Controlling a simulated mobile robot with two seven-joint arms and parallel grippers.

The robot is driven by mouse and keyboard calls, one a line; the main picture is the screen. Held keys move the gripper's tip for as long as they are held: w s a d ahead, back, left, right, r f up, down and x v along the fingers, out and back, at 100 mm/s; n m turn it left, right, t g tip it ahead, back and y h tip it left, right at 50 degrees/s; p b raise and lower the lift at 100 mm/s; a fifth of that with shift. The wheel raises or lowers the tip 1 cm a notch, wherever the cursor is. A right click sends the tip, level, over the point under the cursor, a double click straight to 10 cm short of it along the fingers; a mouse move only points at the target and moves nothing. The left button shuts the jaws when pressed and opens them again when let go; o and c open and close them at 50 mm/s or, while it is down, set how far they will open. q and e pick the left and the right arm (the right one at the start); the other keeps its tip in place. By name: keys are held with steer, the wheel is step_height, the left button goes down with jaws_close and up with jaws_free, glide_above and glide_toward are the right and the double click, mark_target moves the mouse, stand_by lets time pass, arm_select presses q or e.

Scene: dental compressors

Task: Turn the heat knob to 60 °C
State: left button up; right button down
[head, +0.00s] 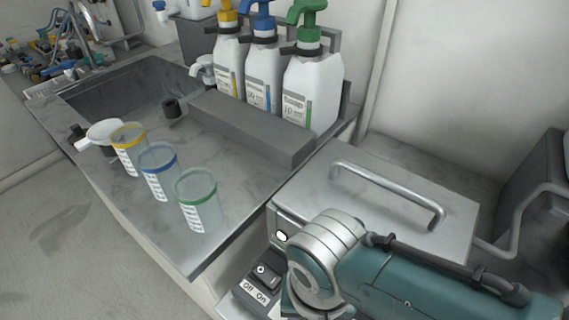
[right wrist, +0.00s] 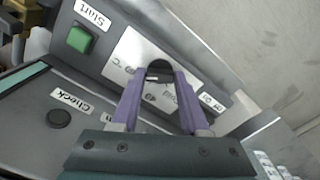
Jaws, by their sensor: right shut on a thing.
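The heat knob (right wrist: 159,69) is a black round knob on a light metal plate (right wrist: 135,50) with small markings around it, one of them a °C sign. The settings are too small to read surely. My right gripper (right wrist: 162,78) has two purple fingers, one on each side of the knob, and is shut on it in the right wrist view. In the head view my right arm comes in from the right and hides the knob and the gripper. The device is a metal box with a handled lid (head: 385,190). My left gripper is not in view.
In the right wrist view, a green Start button (right wrist: 80,39) and a black Check button (right wrist: 59,118) are near the plate. The head view shows an Off/On switch (head: 262,276), several graduated cups (head: 202,203), pump bottles (head: 312,92) and a sink (head: 140,90) to the left.

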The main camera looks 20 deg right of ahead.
steer(key=shift+m, duration=0.3)
stand_by(0.4)
steer(key=shift+c, duration=2)
jaws_free()
step_height(320, 180, up, 10)
steer(key=p, duration=0.5)
